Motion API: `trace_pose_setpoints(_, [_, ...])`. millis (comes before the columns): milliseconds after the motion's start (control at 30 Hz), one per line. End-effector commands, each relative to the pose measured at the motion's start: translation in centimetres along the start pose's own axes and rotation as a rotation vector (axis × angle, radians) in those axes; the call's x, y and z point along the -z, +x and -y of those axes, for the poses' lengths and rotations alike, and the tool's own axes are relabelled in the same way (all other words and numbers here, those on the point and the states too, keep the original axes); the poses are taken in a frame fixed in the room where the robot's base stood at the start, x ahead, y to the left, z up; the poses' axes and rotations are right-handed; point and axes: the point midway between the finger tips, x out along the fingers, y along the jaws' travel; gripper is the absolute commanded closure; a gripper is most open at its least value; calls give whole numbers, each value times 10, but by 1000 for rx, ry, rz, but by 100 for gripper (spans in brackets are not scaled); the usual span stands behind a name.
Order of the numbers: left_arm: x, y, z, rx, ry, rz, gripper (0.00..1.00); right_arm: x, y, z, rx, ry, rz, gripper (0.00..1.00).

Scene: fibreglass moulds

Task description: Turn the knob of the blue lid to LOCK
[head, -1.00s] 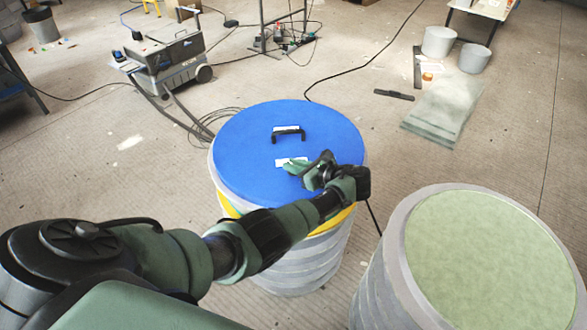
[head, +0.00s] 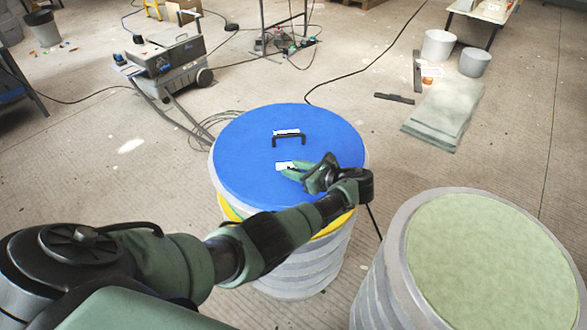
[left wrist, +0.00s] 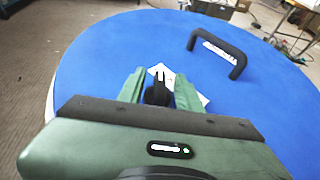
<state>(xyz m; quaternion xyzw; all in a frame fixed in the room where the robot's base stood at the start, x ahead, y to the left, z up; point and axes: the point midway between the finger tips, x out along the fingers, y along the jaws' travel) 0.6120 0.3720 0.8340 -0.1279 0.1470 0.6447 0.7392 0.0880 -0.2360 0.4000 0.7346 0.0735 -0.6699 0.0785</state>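The blue lid (head: 245,150) covers the round drum in the middle of the head view and fills most of the left wrist view (left wrist: 105,60). Its small black knob (left wrist: 158,91) stands in front of a white label (left wrist: 162,72); I cannot read its setting. In the head view the label (head: 283,167) shows in part and my gripper hides the knob. My left gripper (head: 291,174) is low over the lid. In the left wrist view its green fingers (left wrist: 158,94) are apart, one on each side of the knob, with gaps visible. My right gripper is out of view.
A black handle (head: 288,136) rises from the lid beyond the knob. A second drum with a pale green top (head: 490,260) stands at the right. A wheeled grey machine (head: 172,62) and cables are on the floor behind.

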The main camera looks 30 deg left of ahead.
Motion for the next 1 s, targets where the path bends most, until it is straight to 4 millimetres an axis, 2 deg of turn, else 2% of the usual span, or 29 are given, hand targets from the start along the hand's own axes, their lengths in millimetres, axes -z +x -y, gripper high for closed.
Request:
trace_pose_setpoints(300, [1, -53, 1, 3, -1, -1, 65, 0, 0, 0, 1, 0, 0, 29])
trace_pose_setpoints(400, [0, -64, 0, 1, -1, -1, 65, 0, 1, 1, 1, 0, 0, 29])
trace_pose_setpoints(567, [0, -72, 0, 1, 0, -1, 65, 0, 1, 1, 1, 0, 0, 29])
trace_pose_setpoints(1000, [0, -72, 0, 0, 0, 0, 65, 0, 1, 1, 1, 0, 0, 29])
